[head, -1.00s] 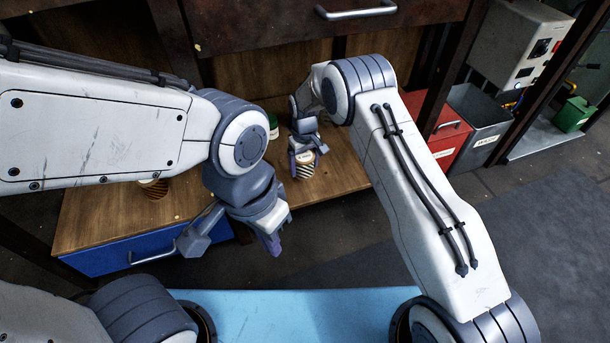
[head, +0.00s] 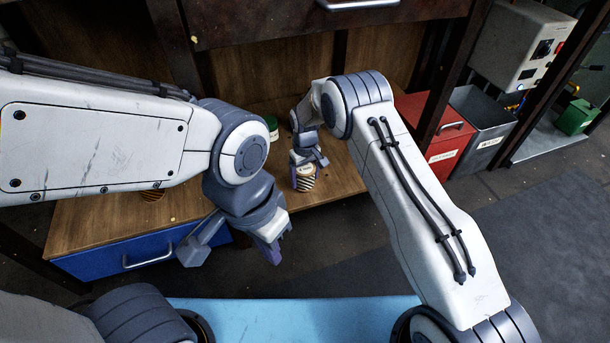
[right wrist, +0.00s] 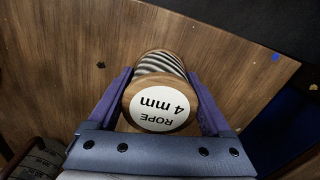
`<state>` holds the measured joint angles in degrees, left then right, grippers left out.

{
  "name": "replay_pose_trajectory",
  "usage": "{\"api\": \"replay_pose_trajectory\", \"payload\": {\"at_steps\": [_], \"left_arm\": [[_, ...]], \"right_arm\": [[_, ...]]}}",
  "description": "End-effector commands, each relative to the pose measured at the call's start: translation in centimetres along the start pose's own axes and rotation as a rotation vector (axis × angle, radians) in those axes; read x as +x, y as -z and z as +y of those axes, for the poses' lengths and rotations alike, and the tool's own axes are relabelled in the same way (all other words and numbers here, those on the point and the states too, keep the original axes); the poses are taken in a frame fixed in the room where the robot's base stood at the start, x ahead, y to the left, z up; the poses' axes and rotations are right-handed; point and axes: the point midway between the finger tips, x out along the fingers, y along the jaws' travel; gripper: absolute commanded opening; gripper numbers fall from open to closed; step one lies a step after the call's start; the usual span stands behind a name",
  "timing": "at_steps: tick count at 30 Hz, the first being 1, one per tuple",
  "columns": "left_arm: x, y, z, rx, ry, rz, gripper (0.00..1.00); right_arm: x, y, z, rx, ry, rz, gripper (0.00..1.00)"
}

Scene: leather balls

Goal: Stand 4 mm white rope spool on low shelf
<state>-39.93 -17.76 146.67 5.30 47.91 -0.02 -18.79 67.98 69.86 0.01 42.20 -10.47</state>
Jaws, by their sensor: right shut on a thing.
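The rope spool (head: 305,184) has a white end label and dark-and-light striped windings. In the right wrist view its label reads "ROPE 4 mm" (right wrist: 159,108). My right gripper (head: 306,172) is shut on it, with a purple finger on each side. The spool is over the front part of the wooden low shelf (head: 100,222), label end up; I cannot tell whether its base touches the wood. My left gripper (head: 272,252) hangs in front of the shelf, apart from the spool. Its finger gap is not clear.
Another striped spool (head: 152,195) stands on the shelf at left, partly behind my left arm. A green-topped item (head: 271,125) stands farther back. A blue drawer (head: 135,255) is under the shelf. Red (head: 450,135) and grey (head: 484,122) bins stand to the right.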

Motion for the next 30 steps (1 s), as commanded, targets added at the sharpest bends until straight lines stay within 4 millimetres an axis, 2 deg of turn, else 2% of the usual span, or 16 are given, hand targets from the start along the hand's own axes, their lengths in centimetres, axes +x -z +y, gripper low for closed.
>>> {"api": "replay_pose_trajectory", "payload": {"at_steps": [1,2,10,14,24,27,30], "left_arm": [[0.0,0.0,0.0,0.000,0.000,0.000,0.00],[0.0,0.0,0.0,0.000,0.000,0.000,0.00],[-0.1,0.0,0.0,0.000,0.000,0.000,0.00],[-0.3,0.0,0.0,0.000,0.000,0.000,0.00],[-4.2,0.2,0.3,0.000,0.000,0.000,0.00],[-4.8,0.3,0.3,0.000,0.000,0.000,0.00],[-5.0,0.3,0.4,0.000,0.000,0.000,0.00]], "right_arm": [[-0.1,0.0,0.0,0.000,0.000,0.001,0.95],[-0.1,0.0,0.0,0.000,0.000,0.001,1.00],[-0.2,0.1,0.0,0.000,0.000,0.002,1.00],[-1.1,0.1,0.0,0.000,-0.001,0.004,1.00],[-7.2,0.1,0.0,0.000,0.000,0.002,1.00],[-8.4,0.1,0.0,0.000,0.000,0.002,1.00],[-8.9,0.0,0.0,0.000,0.000,0.001,1.00]]}}
